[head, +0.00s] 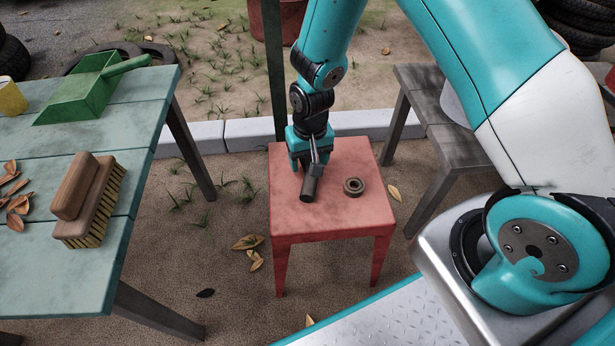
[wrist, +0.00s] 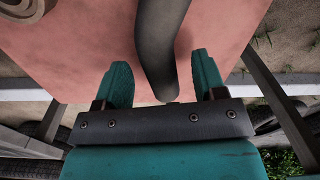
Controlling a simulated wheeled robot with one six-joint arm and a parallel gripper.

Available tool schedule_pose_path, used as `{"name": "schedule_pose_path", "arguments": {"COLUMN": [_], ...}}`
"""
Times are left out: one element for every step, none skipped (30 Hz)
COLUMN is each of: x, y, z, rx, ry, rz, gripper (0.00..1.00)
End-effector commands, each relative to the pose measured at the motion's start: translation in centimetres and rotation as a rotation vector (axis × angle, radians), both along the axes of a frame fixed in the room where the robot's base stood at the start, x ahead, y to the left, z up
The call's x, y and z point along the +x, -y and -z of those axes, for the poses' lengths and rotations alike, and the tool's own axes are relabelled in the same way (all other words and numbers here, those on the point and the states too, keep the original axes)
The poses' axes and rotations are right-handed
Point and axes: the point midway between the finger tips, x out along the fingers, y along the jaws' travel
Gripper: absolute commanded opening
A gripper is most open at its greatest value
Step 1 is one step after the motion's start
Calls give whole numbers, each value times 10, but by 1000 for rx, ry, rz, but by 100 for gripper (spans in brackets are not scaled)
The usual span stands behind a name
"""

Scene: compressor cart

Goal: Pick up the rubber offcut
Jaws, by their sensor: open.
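The rubber offcut (head: 308,188) looks like a dark, short, hose-like piece lying on the red stool (head: 335,222). In the wrist view the offcut (wrist: 160,45) runs from the top edge down between my fingers, its near end rounded. My gripper (head: 310,164) is low over the stool's back left part. In the wrist view my gripper (wrist: 163,78) is open, with a teal finger on each side of the offcut and visible gaps between. The fingers partly hide the offcut's far end in the head view.
A brown ring (head: 353,187) lies on the stool right of the offcut. A green table (head: 110,134) at left bears a brush (head: 88,195) and a green dustpan (head: 84,92). A grey bench (head: 440,135) stands at right. The stool's front is clear.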

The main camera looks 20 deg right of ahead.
Motion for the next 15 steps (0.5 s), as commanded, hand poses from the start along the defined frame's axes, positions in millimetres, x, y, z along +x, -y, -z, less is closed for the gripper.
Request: {"name": "schedule_pose_path", "arguments": {"x": [0, 0, 0, 0, 0, 0, 0, 0, 0, 0, 0, 0, 0, 0, 0], "y": [0, 0, 0, 0, 0, 0, 0, 0, 0, 0, 0, 0, 0, 0, 0], "z": [9, 10, 11, 11, 10, 9, 9, 9, 9, 9, 9, 9, 9, 9, 9], "rx": [0, 0, 0, 0, 0, 0, 0, 0, 0, 0, 0, 0, 0, 0, 0], "ry": [-1, 0, 0, 0, 1, 1, 1, 1, 1, 1, 1, 1, 1, 1, 1], "rz": [0, 0, 0, 0, 0, 0, 0, 0, 0, 0, 0, 0, 0, 0, 0], "gripper": [64, 64, 64, 64, 64, 64, 64, 64, 60, 53, 46, 37, 30, 23, 14]}}
